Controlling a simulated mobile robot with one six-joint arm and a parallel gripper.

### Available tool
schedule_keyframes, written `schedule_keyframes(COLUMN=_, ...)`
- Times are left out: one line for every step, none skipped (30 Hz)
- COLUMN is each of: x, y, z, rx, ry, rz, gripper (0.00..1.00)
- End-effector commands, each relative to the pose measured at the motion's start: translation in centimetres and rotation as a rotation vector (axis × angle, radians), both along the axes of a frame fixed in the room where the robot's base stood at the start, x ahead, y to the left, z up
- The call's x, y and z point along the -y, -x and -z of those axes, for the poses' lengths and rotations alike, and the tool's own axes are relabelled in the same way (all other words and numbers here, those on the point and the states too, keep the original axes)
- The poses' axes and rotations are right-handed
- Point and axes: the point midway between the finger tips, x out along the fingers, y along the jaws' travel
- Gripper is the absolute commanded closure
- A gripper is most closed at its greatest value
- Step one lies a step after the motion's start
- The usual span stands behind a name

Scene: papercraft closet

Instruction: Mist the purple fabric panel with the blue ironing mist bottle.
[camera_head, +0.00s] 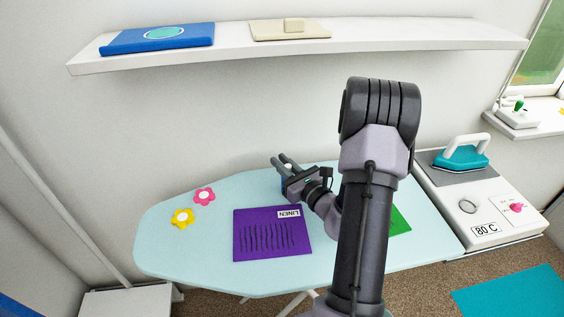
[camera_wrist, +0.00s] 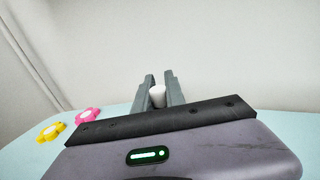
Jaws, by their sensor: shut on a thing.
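The purple fabric panel (camera_head: 272,248) lies flat on the pale blue ironing board (camera_head: 165,248), with a "LINEN" label and dark wrinkle lines on it. My gripper (camera_head: 284,163) is above the board's back edge, behind the panel. Its fingers are shut on the mist bottle. In the wrist view the bottle's white top (camera_wrist: 157,97) shows between my fingers (camera_wrist: 160,88). I cannot tell whether the bottle touches the board.
Pink (camera_head: 204,196) and yellow (camera_head: 182,217) flowers lie on the board's left. A green piece (camera_head: 400,220) is partly hidden behind my arm. A teal iron (camera_head: 461,156) stands on the white station (camera_head: 487,237) at right. A shelf (camera_head: 370,36) with a blue item (camera_head: 157,37) runs above.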

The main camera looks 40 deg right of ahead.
Motion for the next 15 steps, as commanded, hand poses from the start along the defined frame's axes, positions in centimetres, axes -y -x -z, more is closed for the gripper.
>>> schedule_keyframes(x=0.01, y=-0.01, z=-0.14, rx=0.000, ry=0.000, rz=0.000, gripper=1.00)
schedule_keyframes(x=0.00, y=-0.01, z=-0.15, rx=0.000, ry=0.000, rz=0.000, gripper=1.00)
schedule_keyframes(x=0.00, y=0.00, z=-0.16, rx=0.000, ry=0.000, rz=0.000, gripper=0.81)
schedule_keyframes(x=0.00, y=0.00, z=-0.16, rx=0.000, ry=0.000, rz=0.000, gripper=0.75)
schedule_keyframes(x=0.00, y=0.00, z=-0.16, rx=0.000, ry=0.000, rz=0.000, gripper=0.69)
schedule_keyframes(x=0.00, y=0.00, z=-0.16, rx=0.000, ry=0.000, rz=0.000, gripper=0.61)
schedule_keyframes(x=0.00, y=0.00, z=-0.16, rx=0.000, ry=0.000, rz=0.000, gripper=0.59)
schedule_keyframes(x=0.00, y=0.00, z=-0.16, rx=0.000, ry=0.000, rz=0.000, gripper=0.59)
schedule_keyframes(x=0.00, y=0.00, z=-0.16, rx=0.000, ry=0.000, rz=0.000, gripper=0.59)
schedule_keyframes(x=0.00, y=0.00, z=-0.16, rx=0.000, ry=0.000, rz=0.000, gripper=0.59)
schedule_keyframes(x=0.00, y=0.00, z=-0.16, rx=0.000, ry=0.000, rz=0.000, gripper=0.59)
schedule_keyframes(x=0.00, y=0.00, z=-0.16, rx=0.000, ry=0.000, rz=0.000, gripper=0.59)
schedule_keyframes(x=0.00, y=0.00, z=-0.16, rx=0.000, ry=0.000, rz=0.000, gripper=0.59)
schedule_keyframes(x=-0.01, y=0.00, z=-0.15, rx=0.000, ry=0.000, rz=0.000, gripper=0.59)
schedule_keyframes(x=0.00, y=0.06, z=-0.15, rx=0.000, ry=0.000, rz=0.000, gripper=0.59)
